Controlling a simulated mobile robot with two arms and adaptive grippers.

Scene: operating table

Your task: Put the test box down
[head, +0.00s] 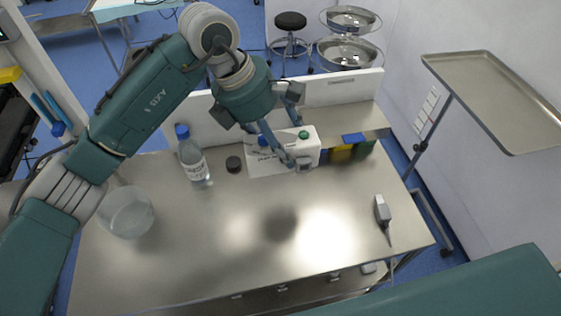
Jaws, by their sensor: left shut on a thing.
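The white test box (309,153), with printed text on its left face and a green cap on top, is toward the back of the metal table (200,240). My left gripper (291,158) reaches over it from behind and above, its fingers shut on the box. The fingers hide part of the box. I cannot tell whether its underside touches the table. My right gripper is not in view; only a teal part of my arm shows at the lower right.
A blue-capped bottle (194,160), a dark round cap (234,164) and a clear bowl (127,212) stand left. Yellow and green containers (341,153) are right of the box, below a raised shelf (345,121). A grey handheld device (382,211) lies right. The table's middle is clear.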

